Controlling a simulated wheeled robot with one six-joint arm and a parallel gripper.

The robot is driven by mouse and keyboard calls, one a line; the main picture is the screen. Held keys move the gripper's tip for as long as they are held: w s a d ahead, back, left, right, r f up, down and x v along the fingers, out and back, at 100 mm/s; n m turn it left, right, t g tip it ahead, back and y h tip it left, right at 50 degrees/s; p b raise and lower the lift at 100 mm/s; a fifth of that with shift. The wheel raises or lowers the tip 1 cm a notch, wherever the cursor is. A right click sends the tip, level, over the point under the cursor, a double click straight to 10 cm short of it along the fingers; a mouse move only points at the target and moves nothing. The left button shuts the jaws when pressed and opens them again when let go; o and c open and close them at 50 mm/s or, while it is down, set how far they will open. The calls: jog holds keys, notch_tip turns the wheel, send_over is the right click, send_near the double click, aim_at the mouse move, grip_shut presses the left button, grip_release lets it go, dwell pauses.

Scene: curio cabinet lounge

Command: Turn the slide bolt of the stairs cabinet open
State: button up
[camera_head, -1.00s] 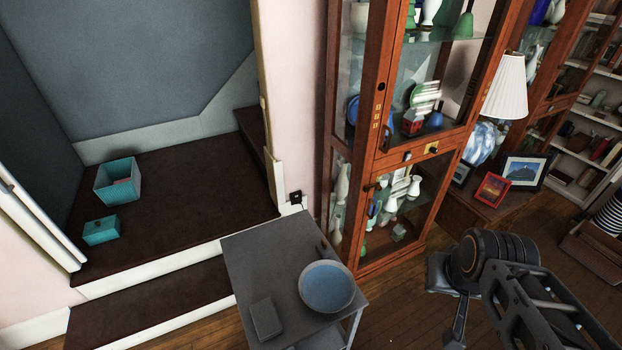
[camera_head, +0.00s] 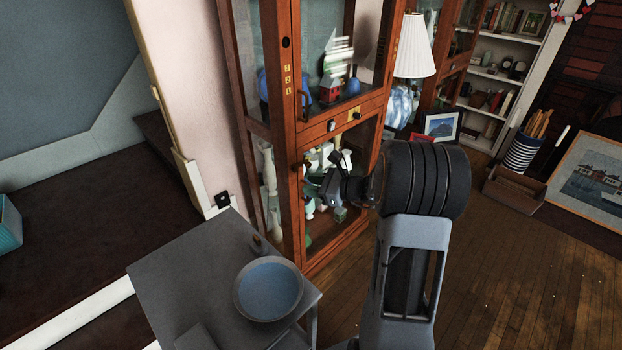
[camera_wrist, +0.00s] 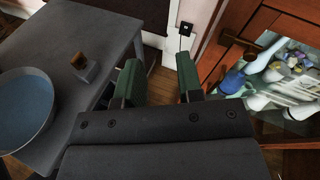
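The stairs cabinet (camera_head: 284,75) is a tall reddish wooden case with glass doors beside the stair landing. A small brass fitting with a dark knob (camera_head: 355,116), which looks like the slide bolt, sits on the rail between the upper and lower doors. Its exact position is too small to tell. A small pale fitting (camera_head: 331,126) is left of it. My gripper (camera_head: 325,185) is in front of the lower door. In the wrist view its green-padded fingers (camera_wrist: 159,78) are apart and empty. A brass handle (camera_wrist: 240,41) shows there on the cabinet, right of the fingers.
A grey side table (camera_head: 190,267) with a blue bowl (camera_head: 268,289) stands close in front of the cabinet's left side. Glassware and vases fill the cabinet's shelves. A white lamp (camera_head: 413,48) and picture frames stand to its right. The wooden floor (camera_head: 510,270) at right is clear.

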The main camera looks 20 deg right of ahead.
aim_at(310, 165)
jog(key=w+d+f+m+t+h+b, duration=0.1)
jog(key=w+d+f+m+t+h, duration=0.15)
jog(key=d+m, duration=0.2)
jog(key=w+d+f+m+t+h+b, duration=0.1)
jog(key=w+d+f+m+t, duration=0.1)
jog(key=d+f+m+t, duration=0.3)
jog(key=shift+n+g, duration=0.75)
jog(key=shift+g, duration=0.2)
jog(key=x, duration=0.4)
jog(key=r+x, duration=0.1)
jog(key=x, duration=0.3)
jog(key=d+x, duration=0.1)
jog(key=x, duration=0.3)
jog(key=shift+w+a+r, duration=0.1)
jog(key=shift+w+r, duration=0.1)
jog(key=shift+w, duration=0.05)
grip_shut()
